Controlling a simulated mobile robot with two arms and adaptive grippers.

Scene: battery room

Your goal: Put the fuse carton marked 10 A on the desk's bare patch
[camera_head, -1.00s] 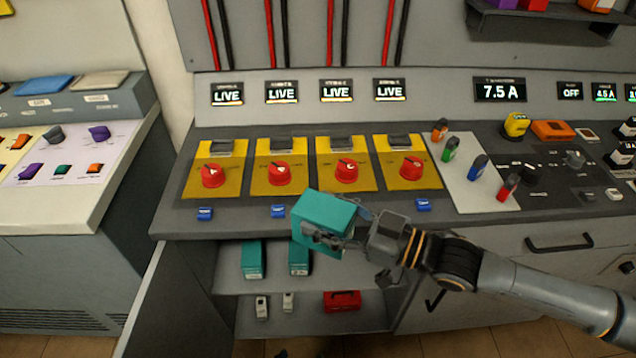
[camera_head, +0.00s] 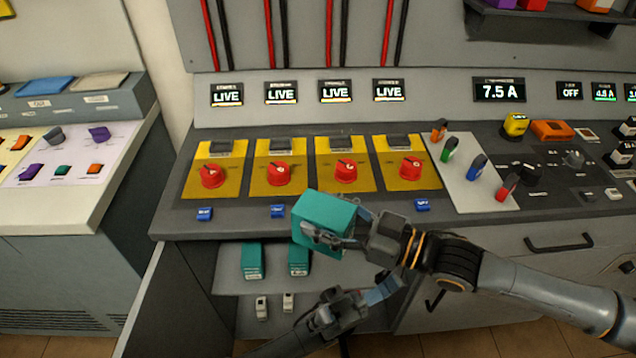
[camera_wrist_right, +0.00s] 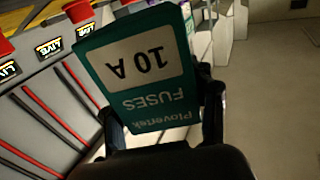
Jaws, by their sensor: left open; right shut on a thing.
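The teal fuse carton (camera_head: 322,217) is held above the front edge of the desk (camera_head: 240,221), and its lower part hangs before the open shelf. In the right wrist view the carton (camera_wrist_right: 145,70) shows a white label reading 10 A, upside down, with FUSES on it. My right gripper (camera_head: 333,234) is shut on this carton. My left gripper (camera_head: 388,287) is open and empty, low in front of the shelves, below and right of the carton. Two more teal cartons, left (camera_head: 252,262) and right (camera_head: 299,260), stand on the upper shelf. I cannot pick out a marked bare patch.
Red rotary switches (camera_head: 279,174) on yellow plates and small blue tags (camera_head: 204,214) line the desk. A pale plate (camera_head: 462,172) with coloured knobs lies to the right. Two small white items (camera_head: 262,307) stand on the lower shelf. A drawer handle (camera_head: 558,243) juts out at right.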

